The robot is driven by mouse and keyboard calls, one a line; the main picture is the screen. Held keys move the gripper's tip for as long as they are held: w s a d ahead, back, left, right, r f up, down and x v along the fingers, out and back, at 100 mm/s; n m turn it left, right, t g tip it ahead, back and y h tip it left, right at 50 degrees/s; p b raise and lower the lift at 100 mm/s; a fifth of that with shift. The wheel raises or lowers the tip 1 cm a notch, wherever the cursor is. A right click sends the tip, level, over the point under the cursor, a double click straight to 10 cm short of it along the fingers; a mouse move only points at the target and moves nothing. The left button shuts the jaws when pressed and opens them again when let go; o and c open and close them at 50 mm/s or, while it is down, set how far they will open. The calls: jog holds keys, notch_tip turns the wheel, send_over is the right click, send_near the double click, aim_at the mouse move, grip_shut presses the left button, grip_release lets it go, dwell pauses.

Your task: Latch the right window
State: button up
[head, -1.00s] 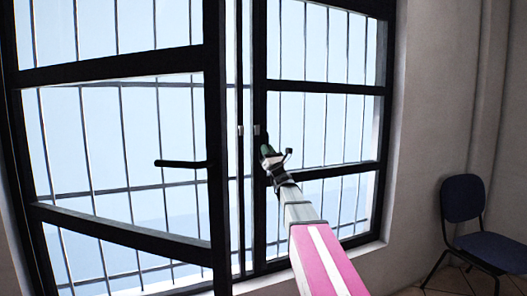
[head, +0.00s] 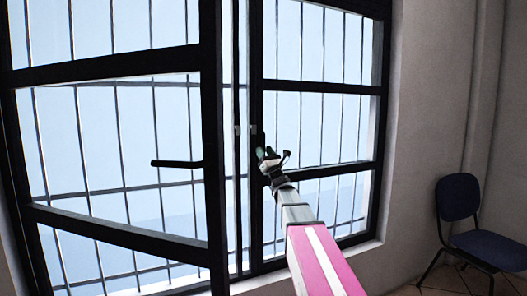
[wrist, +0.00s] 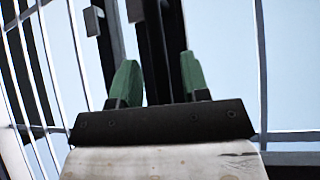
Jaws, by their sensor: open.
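The right window (head: 322,88) has a black frame and looks closed or nearly closed, with its left upright (head: 256,205) beside a narrow gap. My gripper (head: 265,153) is at that upright, around mid-height, in front of the window. In the wrist view its two green fingers (wrist: 160,78) are apart, with a dark vertical bar of the frame (wrist: 157,50) showing between and beyond them. Nothing is clearly held. A dark piece just above the fingers in the head view may be the right window's handle; my gripper partly hides it, so its angle cannot be told.
The left window (head: 110,72) stands swung inward, its black handle (head: 177,163) pointing left. Small grey catches (wrist: 92,20) show at the upper left in the wrist view. Bars (head: 300,130) lie behind the windows. A blue chair (head: 460,220) stands at the right by the wall.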

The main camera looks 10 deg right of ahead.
jog(key=v, duration=0.9)
jog(key=shift+f, duration=0.2)
jog(key=shift+s, duration=0.1)
jog(key=s+a+f+n+g, duration=0.4)
jog(key=f+n+g, duration=0.25)
jog(key=f, duration=0.25)
jog(key=s+a+f+n+g, duration=0.3)
jog(key=a+f+n+g, duration=0.15)
jog(key=f+n, duration=0.45)
jog(key=s+a+f+n+g, duration=0.4)
jog(key=f+n+g, duration=0.2)
jog(key=f, duration=0.4)
jog(key=s+d+f+n+g+h, duration=0.3)
jog(key=s+d+f+h, duration=0.3)
jog(key=f, duration=0.3)
jog(key=s+d+f+n+g+h, duration=0.4)
jog(key=s+d+f+n+h, duration=0.1)
jog(key=s+f, duration=0.4)
jog(key=shift+d+f+n+h, duration=0.4)
jog(key=shift+d+f+n, duration=0.25)
jog(key=shift+f+n, duration=0.15)
